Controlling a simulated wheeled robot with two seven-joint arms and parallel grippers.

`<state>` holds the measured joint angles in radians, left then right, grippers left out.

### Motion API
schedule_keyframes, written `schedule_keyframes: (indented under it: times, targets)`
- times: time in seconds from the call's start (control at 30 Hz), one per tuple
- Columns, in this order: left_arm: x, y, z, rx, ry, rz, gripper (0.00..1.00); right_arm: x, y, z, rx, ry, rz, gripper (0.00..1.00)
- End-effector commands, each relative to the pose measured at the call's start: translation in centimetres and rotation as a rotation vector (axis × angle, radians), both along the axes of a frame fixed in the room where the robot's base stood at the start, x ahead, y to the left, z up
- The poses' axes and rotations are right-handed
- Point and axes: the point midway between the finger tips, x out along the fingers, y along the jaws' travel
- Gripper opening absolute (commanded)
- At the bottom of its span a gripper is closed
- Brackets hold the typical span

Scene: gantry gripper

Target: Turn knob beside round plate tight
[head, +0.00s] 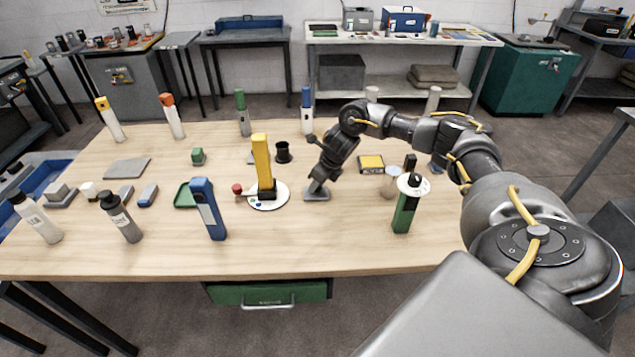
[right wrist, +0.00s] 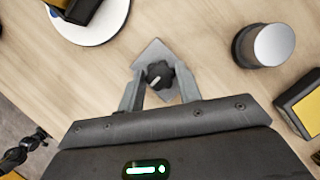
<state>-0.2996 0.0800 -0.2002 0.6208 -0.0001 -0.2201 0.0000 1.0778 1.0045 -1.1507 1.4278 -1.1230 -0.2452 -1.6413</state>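The knob (right wrist: 159,75) is black and lobed, with a pale line across its top. It sits on a grey square base (right wrist: 150,53), which also shows in the head view (head: 312,196). The white round plate (head: 281,201) is just left of it, also at the top left of the right wrist view (right wrist: 112,27). My right gripper (right wrist: 160,77) points down over the base, its fingers on either side of the knob with narrow gaps. In the head view the gripper (head: 317,187) hides the knob. My left gripper is out of view.
A yellow upright block (head: 262,160) stands on the round plate. A black cup (head: 283,152) and a yellow-topped box (head: 371,164) are nearby. A green block with a white round top (head: 405,212) stands to the right.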

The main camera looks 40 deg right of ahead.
Motion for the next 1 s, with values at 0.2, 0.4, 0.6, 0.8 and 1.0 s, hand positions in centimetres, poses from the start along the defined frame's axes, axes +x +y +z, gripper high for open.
schedule_keyframes:
  times: [0.2, 0.4, 0.6, 0.8, 1.0]
  targets:
    - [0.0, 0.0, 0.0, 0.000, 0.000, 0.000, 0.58, 0.0, 0.0, 0.0, 0.000, 0.000, -0.002, 0.12]
    - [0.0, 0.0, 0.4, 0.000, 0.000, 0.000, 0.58, 0.0, 0.1, 0.2, 0.000, -0.001, -0.041, 0.12]
    - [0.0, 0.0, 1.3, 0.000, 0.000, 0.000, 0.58, 0.0, 0.2, 0.3, 0.001, -0.001, -0.154, 0.12]
    - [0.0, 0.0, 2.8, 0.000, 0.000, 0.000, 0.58, 0.0, 0.3, 0.5, 0.001, -0.001, -0.330, 0.12]
    - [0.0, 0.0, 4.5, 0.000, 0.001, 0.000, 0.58, 0.0, 0.4, 0.5, 0.000, 0.000, -0.521, 0.12]
